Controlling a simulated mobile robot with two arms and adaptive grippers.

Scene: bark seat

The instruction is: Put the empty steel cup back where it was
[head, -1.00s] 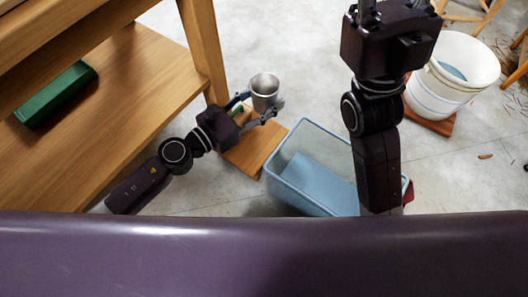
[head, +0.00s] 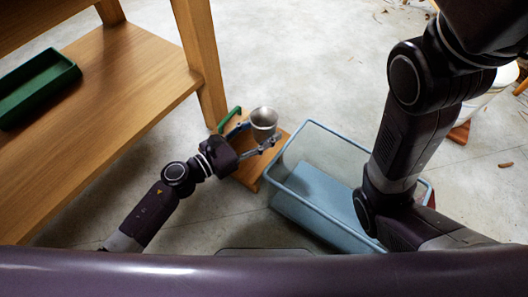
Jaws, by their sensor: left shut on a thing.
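The steel cup (head: 264,121) is upright in the head view, near the middle. My left gripper (head: 261,140) is shut on the steel cup, with its fingers around the cup's sides. The cup is above or on a small wooden board (head: 248,174); I cannot tell whether its base touches it. The cup's inside looks empty from here. My right arm crosses the right side of the picture, and its gripper is out of view.
A blue clear-walled bin (head: 310,197) stands right of the board. A green handle-like thing (head: 231,117) is behind the left gripper. A wooden shelf (head: 120,90) with a green tray (head: 38,88) is at left. A white bucket (head: 482,104) is partly hidden at right.

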